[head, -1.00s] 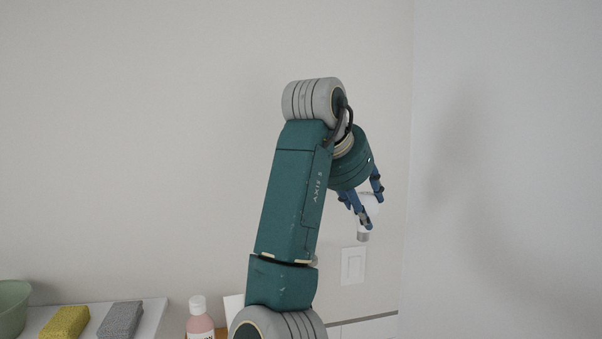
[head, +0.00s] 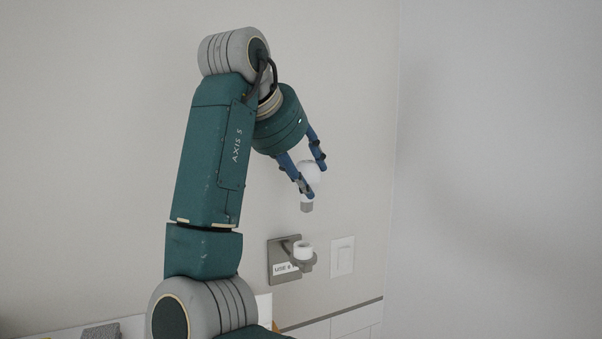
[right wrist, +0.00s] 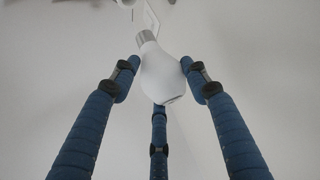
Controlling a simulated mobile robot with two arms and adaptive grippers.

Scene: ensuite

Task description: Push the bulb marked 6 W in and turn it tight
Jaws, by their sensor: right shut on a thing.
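The white bulb (head: 311,174) is held by my right gripper (head: 313,179), its grey metal cap pointing down in the head view. No marking on it can be read. In the right wrist view the bulb (right wrist: 162,76) sits between the three blue fingers of the gripper (right wrist: 160,78), cap toward the top. A grey wall-mounted lamp holder (head: 280,259) with a white socket (head: 303,250) opening upward shows below the bulb. The cap is above the socket and apart from it. My left gripper is not in view.
A label (head: 284,268) on the holder reads "USE 6", the rest hidden. A white switch plate (head: 342,256) is just right of it. A grey sponge (head: 101,331) lies at lower left. The wall around the bulb is clear.

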